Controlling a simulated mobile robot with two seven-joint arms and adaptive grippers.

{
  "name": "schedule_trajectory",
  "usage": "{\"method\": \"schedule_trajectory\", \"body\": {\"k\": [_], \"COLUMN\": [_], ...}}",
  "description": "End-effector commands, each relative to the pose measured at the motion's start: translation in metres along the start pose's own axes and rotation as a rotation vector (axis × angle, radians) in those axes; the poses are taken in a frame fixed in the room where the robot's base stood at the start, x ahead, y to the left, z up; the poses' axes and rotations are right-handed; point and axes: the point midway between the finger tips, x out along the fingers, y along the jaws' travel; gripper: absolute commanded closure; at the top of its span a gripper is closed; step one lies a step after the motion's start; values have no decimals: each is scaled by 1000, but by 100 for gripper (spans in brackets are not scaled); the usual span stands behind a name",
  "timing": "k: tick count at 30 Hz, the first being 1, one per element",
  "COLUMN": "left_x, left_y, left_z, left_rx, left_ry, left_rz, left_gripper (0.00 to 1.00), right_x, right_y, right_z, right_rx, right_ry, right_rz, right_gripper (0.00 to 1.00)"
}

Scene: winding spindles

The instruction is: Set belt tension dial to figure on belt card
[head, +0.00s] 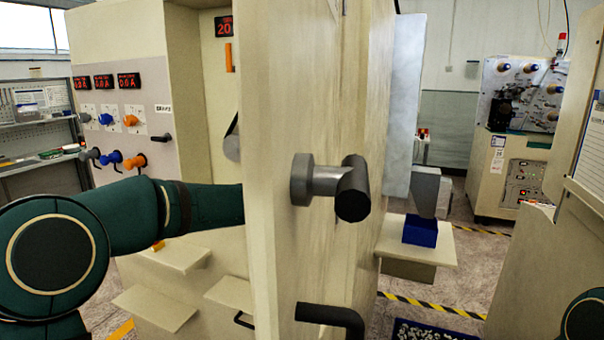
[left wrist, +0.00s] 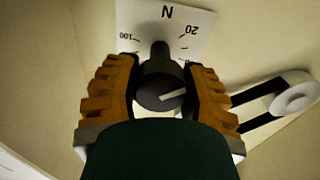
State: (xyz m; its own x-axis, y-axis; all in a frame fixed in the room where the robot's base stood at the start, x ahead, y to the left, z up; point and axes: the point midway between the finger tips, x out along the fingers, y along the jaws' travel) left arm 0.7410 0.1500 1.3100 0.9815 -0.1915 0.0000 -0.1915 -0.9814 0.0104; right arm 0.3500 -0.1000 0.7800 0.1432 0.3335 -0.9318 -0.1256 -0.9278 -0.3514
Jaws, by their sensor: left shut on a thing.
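In the left wrist view, a round black dial (left wrist: 156,92) with a white pointer line sits on a white scale plate (left wrist: 140,16) marked N, 100 and 20. The pointer line points towards the right of the picture; its exact reading cannot be told. My left gripper (left wrist: 163,70) is shut on the dial, with one orange-brown finger on each side. In the head view my left arm reaches behind a cream panel, which hides the gripper and dial. My right gripper is out of view. I cannot identify the belt card.
The cream panel (head: 275,120), with a dark handle (head: 352,190), stands close in front. A red display (head: 223,27) above shows 20. Dials and cranks (head: 110,158) line the cabinet at left. A roller with a belt (left wrist: 296,97) is beside the dial.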

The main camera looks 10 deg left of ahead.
Motion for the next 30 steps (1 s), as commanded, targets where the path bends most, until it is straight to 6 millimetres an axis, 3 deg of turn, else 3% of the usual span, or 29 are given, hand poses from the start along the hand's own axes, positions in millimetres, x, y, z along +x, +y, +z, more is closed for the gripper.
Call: {"method": "schedule_trajectory", "body": {"k": [11,30], "left_x": [0,0], "left_y": [0,1], "left_z": [0,1], "left_rx": [112,690], "left_ry": [1,3], "left_rz": [0,0], "left_gripper": [93,93], "right_x": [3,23], "right_y": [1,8], "right_z": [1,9], "right_rx": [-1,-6], "right_ry": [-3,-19], "right_rz": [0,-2], "right_gripper": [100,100]}}
